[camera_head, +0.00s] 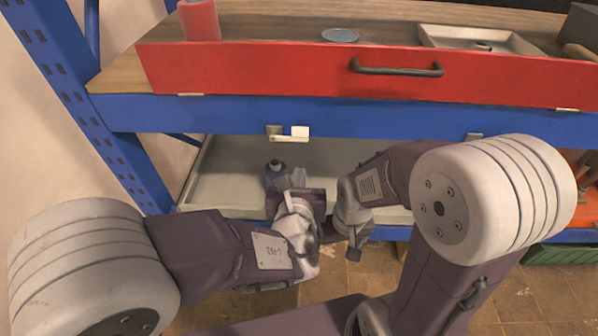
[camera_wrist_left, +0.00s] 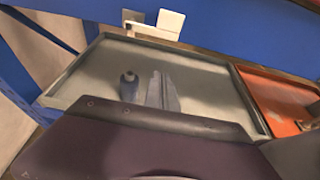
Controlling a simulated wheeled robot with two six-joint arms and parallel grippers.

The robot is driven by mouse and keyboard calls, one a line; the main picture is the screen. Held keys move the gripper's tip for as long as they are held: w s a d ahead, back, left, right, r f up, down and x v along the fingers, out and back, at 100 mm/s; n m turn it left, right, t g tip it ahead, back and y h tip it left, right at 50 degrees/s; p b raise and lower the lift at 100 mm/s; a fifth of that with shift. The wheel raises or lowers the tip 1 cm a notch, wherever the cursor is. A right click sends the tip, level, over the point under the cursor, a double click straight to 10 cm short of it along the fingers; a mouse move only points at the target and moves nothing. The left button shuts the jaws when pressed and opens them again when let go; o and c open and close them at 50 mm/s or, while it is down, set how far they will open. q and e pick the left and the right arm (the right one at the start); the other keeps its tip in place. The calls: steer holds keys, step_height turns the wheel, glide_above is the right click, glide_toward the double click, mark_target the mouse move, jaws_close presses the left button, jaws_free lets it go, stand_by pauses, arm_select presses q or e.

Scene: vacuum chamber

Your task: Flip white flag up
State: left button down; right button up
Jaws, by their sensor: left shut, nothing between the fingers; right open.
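The white flag (camera_head: 299,133) is a small pale plate on the front of the blue shelf beam, next to a small metal bracket (camera_head: 274,131). In the left wrist view the white flag (camera_wrist_left: 170,21) shows at the top, with a pale bar running left from it. My left gripper (camera_head: 298,178) is shut and empty, below the flag and apart from it, over the grey tray. Its fingers also show in the left wrist view (camera_wrist_left: 162,90). My right gripper (camera_head: 353,242) is lower and to the right, partly hidden by its own arm; it is open.
A grey tray (camera_head: 205,190) lies on the lower shelf, with a dark-capped bottle (camera_wrist_left: 129,87) in it beside my left fingers. An orange tray (camera_wrist_left: 285,105) is to its right. The blue beam (camera_head: 370,123) and red drawer front (camera_head: 300,72) are above.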

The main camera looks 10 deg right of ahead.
arm_select(q)
steer(key=w+d+r+p, duration=0.1)
steer(key=w+d, duration=0.1)
steer(key=w, duration=0.4)
steer(key=shift+w+r, duration=0.15)
steer(key=shift+r, duration=0.2)
